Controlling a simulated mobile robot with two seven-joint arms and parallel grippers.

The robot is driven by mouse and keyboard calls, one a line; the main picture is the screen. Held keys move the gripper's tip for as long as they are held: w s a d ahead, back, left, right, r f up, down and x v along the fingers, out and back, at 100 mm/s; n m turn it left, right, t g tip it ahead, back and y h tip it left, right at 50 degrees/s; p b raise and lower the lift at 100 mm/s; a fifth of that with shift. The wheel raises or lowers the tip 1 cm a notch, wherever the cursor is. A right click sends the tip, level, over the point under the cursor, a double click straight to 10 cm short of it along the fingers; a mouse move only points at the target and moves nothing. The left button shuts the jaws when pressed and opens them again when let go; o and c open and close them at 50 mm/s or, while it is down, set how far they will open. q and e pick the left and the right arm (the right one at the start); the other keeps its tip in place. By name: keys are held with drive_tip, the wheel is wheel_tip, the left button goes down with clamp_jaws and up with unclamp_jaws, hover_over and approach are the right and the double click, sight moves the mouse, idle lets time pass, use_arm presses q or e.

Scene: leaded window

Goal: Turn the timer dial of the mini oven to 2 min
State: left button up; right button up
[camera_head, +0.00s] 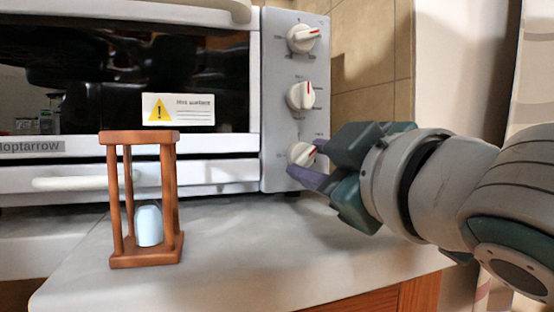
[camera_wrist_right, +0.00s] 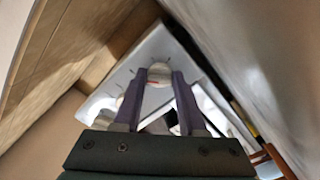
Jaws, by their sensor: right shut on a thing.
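The mini oven (camera_head: 268,100) stands on the counter, with three white dials on its right-hand panel. The lowest dial (camera_head: 299,153) is the one at my right gripper (camera_head: 306,162); I cannot read its markings. My right gripper is shut on this dial, one finger above and one below it in the head view. In the right wrist view the dial (camera_wrist_right: 159,72) shows between the two purple fingertips, with a red pointer line on it. The top dial (camera_head: 303,38) and middle dial (camera_head: 300,96) are free. My left gripper is not in view.
A wooden hourglass-like frame (camera_head: 145,255) with a pale blue piece inside stands on the counter (camera_head: 240,250) in front of the oven. A yellow warning label (camera_head: 178,109) is on the oven door. A tiled wall (camera_head: 370,50) is behind.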

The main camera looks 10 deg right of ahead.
clamp_jaws()
drive_tip(key=shift+r+m+p, duration=0.1)
drive_tip(key=shift+m+p, duration=0.4)
drive_tip(key=shift+p, duration=0.05)
drive_tip(key=o, duration=0.8)
unclamp_jaws()
drive_tip(key=shift+o, duration=0.2)
drive_tip(key=shift+s, duration=0.1)
hover_over(372, 247)
drive_tip(key=shift+p, duration=0.45)
